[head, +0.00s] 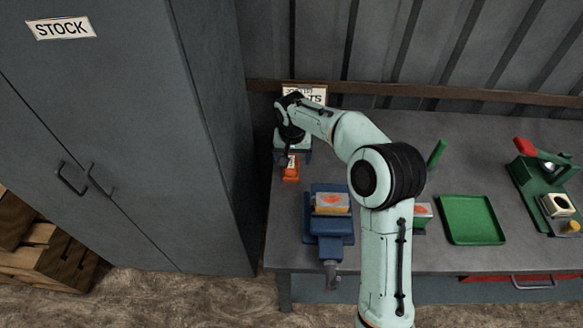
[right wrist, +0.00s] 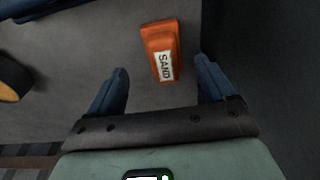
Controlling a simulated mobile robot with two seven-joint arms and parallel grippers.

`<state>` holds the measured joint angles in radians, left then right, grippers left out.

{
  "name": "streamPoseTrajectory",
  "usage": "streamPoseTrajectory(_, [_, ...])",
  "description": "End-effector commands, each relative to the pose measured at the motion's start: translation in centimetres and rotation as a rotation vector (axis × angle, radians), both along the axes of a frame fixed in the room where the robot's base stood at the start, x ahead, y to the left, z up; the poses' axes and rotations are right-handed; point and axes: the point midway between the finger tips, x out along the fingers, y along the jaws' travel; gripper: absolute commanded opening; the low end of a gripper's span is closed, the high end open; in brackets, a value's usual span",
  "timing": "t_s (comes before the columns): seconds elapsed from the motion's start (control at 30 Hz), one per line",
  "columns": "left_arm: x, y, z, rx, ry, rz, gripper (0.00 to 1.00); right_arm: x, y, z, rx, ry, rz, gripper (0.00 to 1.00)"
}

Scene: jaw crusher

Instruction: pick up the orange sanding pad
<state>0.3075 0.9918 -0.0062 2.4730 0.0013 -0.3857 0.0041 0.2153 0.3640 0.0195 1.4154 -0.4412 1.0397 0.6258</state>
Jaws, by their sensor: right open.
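The orange sanding pad (head: 291,173) lies on the grey bench near its left end, beside the cabinet. My right gripper (head: 289,153) reaches over the bench from above, right by the pad in the head view. In the right wrist view its two blue-grey fingers (right wrist: 162,66) are spread wide, with the pad between and just beyond their tips. Nothing is held. Whether the fingertips are at the pad's height I cannot tell. My left gripper is out of view.
A blue vise (head: 328,230) holding a block stands right of the pad. A green tray (head: 472,220) and a green machine (head: 530,180) are further right. The grey STOCK cabinet (head: 215,130) borders the bench's left end. A sign (head: 316,93) stands at the back wall.

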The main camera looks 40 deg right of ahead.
Motion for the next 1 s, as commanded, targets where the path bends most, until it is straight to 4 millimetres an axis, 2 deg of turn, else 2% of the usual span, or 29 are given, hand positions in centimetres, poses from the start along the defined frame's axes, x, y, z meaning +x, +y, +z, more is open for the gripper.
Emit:
streamPoseTrajectory(0.23, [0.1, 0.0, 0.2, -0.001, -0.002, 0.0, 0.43, 0.5, -0.2, -1.9, 0.001, 0.001, -0.001, 0.83])
streamPoseTrajectory(0.5, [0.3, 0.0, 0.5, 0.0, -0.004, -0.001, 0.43, 1.5, -0.7, -5.4, 0.001, 0.001, 0.0, 0.83])
streamPoseTrajectory(0.77, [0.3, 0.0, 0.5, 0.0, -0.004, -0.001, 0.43, 1.6, -0.7, -5.8, 0.001, -0.001, 0.0, 0.83])
streamPoseTrajectory(0.8, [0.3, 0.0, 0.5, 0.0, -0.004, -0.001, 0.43, 1.6, -0.7, -5.8, 0.001, -0.001, 0.0, 0.8])
streamPoseTrajectory(0.87, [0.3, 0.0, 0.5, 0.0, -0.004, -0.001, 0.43, 1.6, -0.7, -5.8, 0.001, -0.001, 0.0, 0.6])
streamPoseTrajectory(0.9, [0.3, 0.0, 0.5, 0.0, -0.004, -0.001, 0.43, 1.6, -0.7, -5.8, 0.001, -0.001, 0.0, 0.47])
streamPoseTrajectory(1.0, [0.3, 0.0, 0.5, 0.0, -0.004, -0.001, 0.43, 1.6, -0.7, -5.8, 0.001, -0.001, 0.0, 0.2])
